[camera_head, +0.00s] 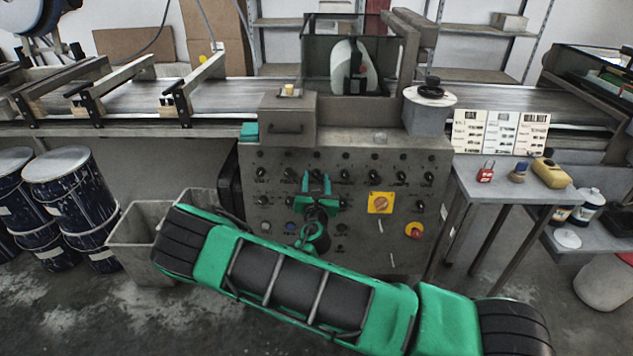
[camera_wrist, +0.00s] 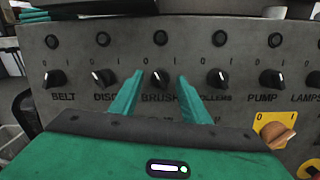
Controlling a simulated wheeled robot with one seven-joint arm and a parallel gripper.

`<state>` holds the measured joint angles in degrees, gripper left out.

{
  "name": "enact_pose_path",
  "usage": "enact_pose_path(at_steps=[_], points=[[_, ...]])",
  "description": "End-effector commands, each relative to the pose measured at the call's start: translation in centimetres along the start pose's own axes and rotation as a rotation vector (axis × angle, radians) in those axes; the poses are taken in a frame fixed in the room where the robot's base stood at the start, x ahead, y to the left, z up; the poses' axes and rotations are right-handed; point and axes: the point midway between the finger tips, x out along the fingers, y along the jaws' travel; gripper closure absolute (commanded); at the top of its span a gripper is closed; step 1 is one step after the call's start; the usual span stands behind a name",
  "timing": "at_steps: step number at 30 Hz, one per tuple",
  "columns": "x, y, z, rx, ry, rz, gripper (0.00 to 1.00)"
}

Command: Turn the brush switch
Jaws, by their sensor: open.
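The brush switch (camera_wrist: 161,79) is a small black rotary knob above the label BRUSH on the grey control panel (camera_head: 345,240). In the wrist view its white mark tilts up and left, toward the 0 side. My gripper (camera_head: 316,181) has green fingers and is in front of the panel. In the wrist view my open gripper (camera_wrist: 160,77) has one finger on each side of the brush switch, with visible space between them and the knob. The fingers partly cover the label's ends. Whether the fingertips reach the panel cannot be told.
The disc switch (camera_wrist: 103,79) is left of my fingers and the rollers switch (camera_wrist: 219,79) is right. A yellow plate with an orange knob (camera_head: 380,202) and a red button (camera_head: 414,230) are lower right. A small table (camera_head: 510,186) stands right of the panel.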

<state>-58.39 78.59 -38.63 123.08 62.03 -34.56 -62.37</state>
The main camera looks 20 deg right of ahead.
Motion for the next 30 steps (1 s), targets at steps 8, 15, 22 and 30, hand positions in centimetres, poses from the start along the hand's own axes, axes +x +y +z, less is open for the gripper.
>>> enact_pose_path(at_steps=[8,15,22,30], points=[[0.06,-0.03,-0.01,0.0,0.0,-0.001,0.65],[0.04,-0.02,-0.02,0.0,0.0,-0.001,0.99],[0.03,0.03,-0.04,0.03,-0.001,-0.005,0.99],[0.05,0.06,-0.08,0.175,-0.009,-0.031,0.99]])
